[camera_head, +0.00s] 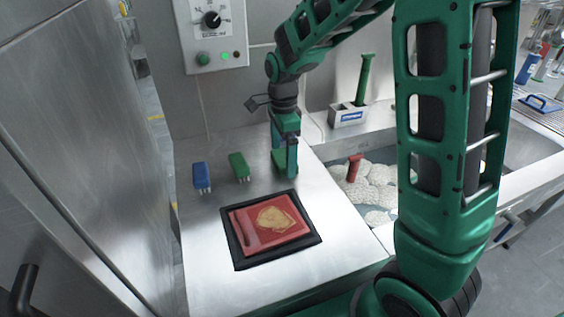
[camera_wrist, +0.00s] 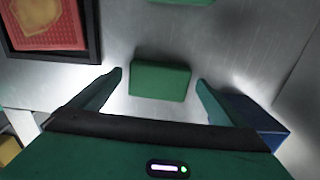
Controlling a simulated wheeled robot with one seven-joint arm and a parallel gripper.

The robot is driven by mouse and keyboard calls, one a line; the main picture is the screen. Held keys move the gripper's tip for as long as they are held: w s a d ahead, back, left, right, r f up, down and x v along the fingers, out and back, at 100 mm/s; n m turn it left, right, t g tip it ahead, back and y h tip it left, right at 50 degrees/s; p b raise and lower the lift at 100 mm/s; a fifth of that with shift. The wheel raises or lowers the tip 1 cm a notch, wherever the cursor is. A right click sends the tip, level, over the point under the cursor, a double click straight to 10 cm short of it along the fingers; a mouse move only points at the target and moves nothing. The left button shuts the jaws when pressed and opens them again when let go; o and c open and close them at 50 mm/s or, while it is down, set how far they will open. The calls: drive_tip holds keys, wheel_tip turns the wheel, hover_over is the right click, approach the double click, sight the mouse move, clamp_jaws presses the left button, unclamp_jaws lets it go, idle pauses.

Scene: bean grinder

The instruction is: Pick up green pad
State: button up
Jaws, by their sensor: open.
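A green pad (camera_wrist: 160,80), a plain block, lies on the steel counter in the wrist view. My gripper (camera_wrist: 159,77) is open, with one finger on each side of the pad and a visible gap on both sides. In the head view my gripper (camera_head: 284,172) points down at the back of the counter, behind the black-framed tray. I cannot tell how far the fingertips are above the counter.
Blue (camera_head: 202,177) and green (camera_head: 239,166) pronged pieces stand left of the gripper. A blue block (camera_wrist: 258,120) is close by the right finger. A black tray (camera_head: 239,265) holds a red board (camera_head: 245,236). A sink with a red handle (camera_head: 354,167) lies right.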

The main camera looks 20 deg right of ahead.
sight(281, 158)
drive_tip(key=shift+f, duration=0.1)
drive_tip(key=c, duration=1.1)
drive_tip(key=shift+r, duration=0.2)
drive_tip(key=shift+r, duration=0.25)
drive_tip(key=r, duration=0.3)
drive_tip(key=shift+s+a+r, duration=0.1)
drive_tip(key=shift+a+r, duration=0.15)
drive_tip(key=shift+r, duration=0.15)
drive_tip(key=s+a+r, duration=0.2)
drive_tip(key=a, duration=0.1)
drive_tip(key=s+a+r, duration=0.4)
drive_tip(key=s+a, duration=0.1)
drive_tip(key=shift+s+a+r, duration=0.1)
drive_tip(key=shift+a+r, duration=0.1)
drive_tip(key=shift+a, duration=0.1)
